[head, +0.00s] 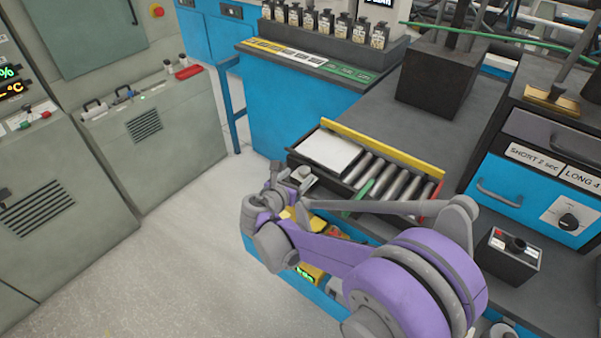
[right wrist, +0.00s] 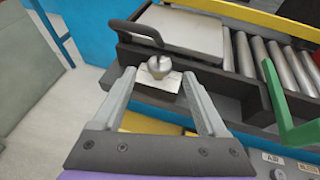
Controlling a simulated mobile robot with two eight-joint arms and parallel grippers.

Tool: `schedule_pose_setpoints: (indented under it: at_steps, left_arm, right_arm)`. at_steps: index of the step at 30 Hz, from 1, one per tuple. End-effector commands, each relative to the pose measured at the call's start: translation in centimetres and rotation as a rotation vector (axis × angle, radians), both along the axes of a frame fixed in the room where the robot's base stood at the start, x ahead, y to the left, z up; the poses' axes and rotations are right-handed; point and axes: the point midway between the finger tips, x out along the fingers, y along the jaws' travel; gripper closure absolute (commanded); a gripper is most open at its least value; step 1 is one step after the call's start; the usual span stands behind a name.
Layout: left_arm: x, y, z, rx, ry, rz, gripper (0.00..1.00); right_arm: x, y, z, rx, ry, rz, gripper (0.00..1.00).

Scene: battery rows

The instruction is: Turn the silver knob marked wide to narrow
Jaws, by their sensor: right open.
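The silver knob (right wrist: 159,65) sits on a small pale plate (right wrist: 157,83) at the front corner of the roller tray. It also shows small in the head view (head: 304,172). Any lettering on the plate is too small to read. My right gripper (right wrist: 159,76) is open, with one finger on each side of the knob plate in the wrist view. The fingertips are close to the knob; I cannot tell whether they touch it. In the head view my right gripper (head: 287,181) reaches the tray's front left corner. My left gripper is not in view.
The tray has a white panel (head: 327,151), metal rollers (head: 395,183) and a yellow rail (head: 385,147). A green bar (right wrist: 291,121) stands right of my gripper. A black dial (head: 569,221) is on the blue unit at right. The floor (head: 190,225) at left is clear.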

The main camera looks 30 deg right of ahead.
Motion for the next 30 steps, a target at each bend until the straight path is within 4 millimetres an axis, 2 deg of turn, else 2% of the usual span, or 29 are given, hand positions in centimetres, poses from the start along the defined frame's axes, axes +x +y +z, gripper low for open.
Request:
schedule_pose_setpoints:
  at_steps: [1, 6, 18, 30]
  left_arm:
    - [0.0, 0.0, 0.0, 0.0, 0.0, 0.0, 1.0]
    - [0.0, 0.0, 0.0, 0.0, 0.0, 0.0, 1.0]
    - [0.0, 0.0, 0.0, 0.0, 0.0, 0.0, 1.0]
    - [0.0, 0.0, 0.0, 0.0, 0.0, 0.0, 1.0]
  right_arm:
    - [0.5, -0.8, -0.4, 0.0, -0.001, -0.004, 0.25]
    - [1.6, -2.2, -1.1, 0.0, 0.0, -0.001, 0.25]
    - [2.0, -2.7, -1.4, 0.001, -0.001, 0.001, 0.25]
    - [2.0, -2.7, -1.4, 0.001, -0.001, 0.001, 0.97]
